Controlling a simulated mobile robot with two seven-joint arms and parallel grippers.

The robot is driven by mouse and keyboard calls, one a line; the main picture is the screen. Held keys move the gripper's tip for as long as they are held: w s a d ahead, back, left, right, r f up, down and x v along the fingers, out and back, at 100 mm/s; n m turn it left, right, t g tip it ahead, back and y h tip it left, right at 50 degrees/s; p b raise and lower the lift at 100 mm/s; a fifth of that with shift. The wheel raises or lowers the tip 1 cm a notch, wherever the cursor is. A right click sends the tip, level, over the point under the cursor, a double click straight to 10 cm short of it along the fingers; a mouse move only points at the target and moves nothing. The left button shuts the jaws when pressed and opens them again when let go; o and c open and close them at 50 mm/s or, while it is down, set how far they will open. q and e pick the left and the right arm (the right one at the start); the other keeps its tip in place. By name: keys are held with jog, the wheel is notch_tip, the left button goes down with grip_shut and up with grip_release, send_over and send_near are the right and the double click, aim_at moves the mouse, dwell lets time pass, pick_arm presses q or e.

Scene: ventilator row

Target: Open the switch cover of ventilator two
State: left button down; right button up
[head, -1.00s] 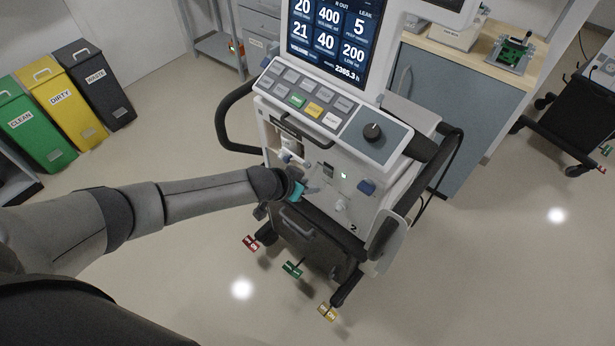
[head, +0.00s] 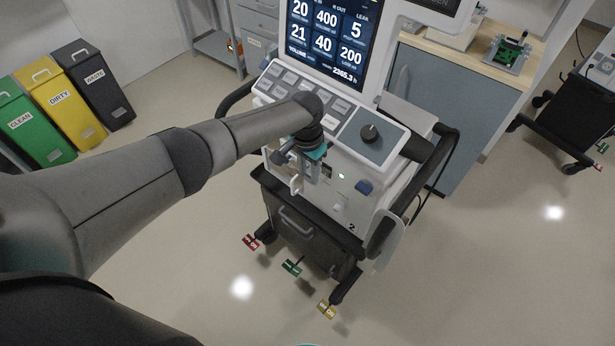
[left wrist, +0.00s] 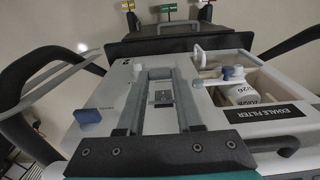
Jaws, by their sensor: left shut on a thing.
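Ventilator two (head: 352,226), marked "2", stands in front of me, and its front panel also shows in the left wrist view (left wrist: 100,108). My left gripper (head: 312,178) is at this panel, below the button console. In the left wrist view its two fingers (left wrist: 159,76) straddle a small dark switch plate (left wrist: 161,97). The gripper is shut on what appears to be the switch cover. The cover's edges are hard to make out, and I cannot tell how far it is raised. In the head view my wrist hides most of the switch area. My right gripper is not in view.
An open bay labelled "EXHALE FILTER" (left wrist: 277,112) holding white canisters (left wrist: 240,92) is beside the fingers. A blue knob (head: 364,187) sticks out of the panel. Black handles (head: 430,175) flank the ventilator. Waste bins (head: 92,82) stand at the left, with clear floor before them.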

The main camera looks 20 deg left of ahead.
aim_at(309, 176)
pick_arm(q)
jog(key=shift+g, duration=0.3)
jog(key=c, duration=0.6)
grip_release()
jog(key=shift+r, duration=0.1)
jog(key=shift+o, duration=0.2)
jog(key=shift+r, duration=0.1)
notch_tip(309, 176, up, 15)
jog(key=p, duration=0.2)
